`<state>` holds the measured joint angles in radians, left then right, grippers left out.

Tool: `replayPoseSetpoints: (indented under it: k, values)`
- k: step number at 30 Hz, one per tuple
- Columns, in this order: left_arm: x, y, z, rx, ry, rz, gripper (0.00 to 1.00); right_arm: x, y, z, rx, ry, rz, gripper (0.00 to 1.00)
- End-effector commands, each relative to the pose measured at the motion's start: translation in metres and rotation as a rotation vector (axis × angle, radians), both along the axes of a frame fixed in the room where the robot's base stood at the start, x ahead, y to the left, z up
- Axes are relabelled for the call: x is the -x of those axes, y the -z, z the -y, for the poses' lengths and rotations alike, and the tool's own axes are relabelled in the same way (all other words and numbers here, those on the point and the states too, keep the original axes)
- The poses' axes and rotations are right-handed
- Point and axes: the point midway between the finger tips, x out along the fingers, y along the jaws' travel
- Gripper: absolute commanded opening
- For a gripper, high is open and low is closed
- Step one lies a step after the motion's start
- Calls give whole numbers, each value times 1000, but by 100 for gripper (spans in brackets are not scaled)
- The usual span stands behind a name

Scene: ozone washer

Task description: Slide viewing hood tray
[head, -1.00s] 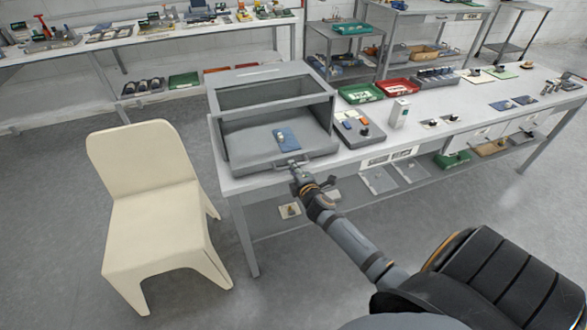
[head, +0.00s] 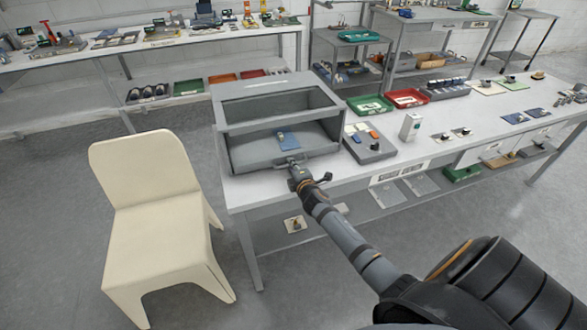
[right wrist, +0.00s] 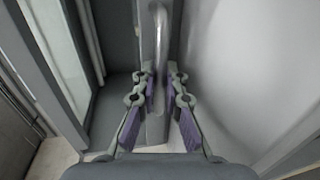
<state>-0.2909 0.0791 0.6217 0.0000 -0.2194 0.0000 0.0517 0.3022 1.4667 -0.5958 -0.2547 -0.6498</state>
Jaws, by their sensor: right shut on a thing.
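The grey viewing hood (head: 277,86) with a window frame on top stands at the left end of the white bench. Its grey tray (head: 255,158) sits inside the hood, its front at about the hood's front opening. A blue card with a small pale part (head: 287,140) lies on the tray. My right gripper (head: 294,165) is at the tray's front and shut on the tray handle (right wrist: 160,30). In the right wrist view the purple-padded fingers of this gripper (right wrist: 158,92) are on both sides of the handle bar. My left gripper is not in view.
A grey control box (head: 371,150) stands right of the hood, with a white bottle-like device (head: 410,127) beyond it. Green (head: 370,106) and red (head: 407,98) trays sit behind. A cream chair (head: 155,215) stands on the floor at left.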

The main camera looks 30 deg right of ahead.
Motion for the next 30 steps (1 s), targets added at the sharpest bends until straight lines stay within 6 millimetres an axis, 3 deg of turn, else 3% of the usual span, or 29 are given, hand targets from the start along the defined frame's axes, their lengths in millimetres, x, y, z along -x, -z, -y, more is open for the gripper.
replayPoseSetpoints:
  k: [3,8,9,11,17,20,23,30]
  values:
    - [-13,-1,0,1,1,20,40,0,1,1,0,3,-2,0]
    - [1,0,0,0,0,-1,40,0,1,1,0,3,-2,0]
    - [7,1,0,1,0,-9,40,0,1,1,0,3,-1,14]
    - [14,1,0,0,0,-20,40,0,1,1,0,3,-1,20]
    - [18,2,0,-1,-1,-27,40,0,1,1,0,3,-2,20]
    - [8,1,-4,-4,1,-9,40,2,1,1,0,3,-3,20]
    - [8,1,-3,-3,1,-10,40,12,0,-2,2,2,-3,20]
    - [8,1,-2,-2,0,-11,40,67,-12,-15,3,0,-6,20]
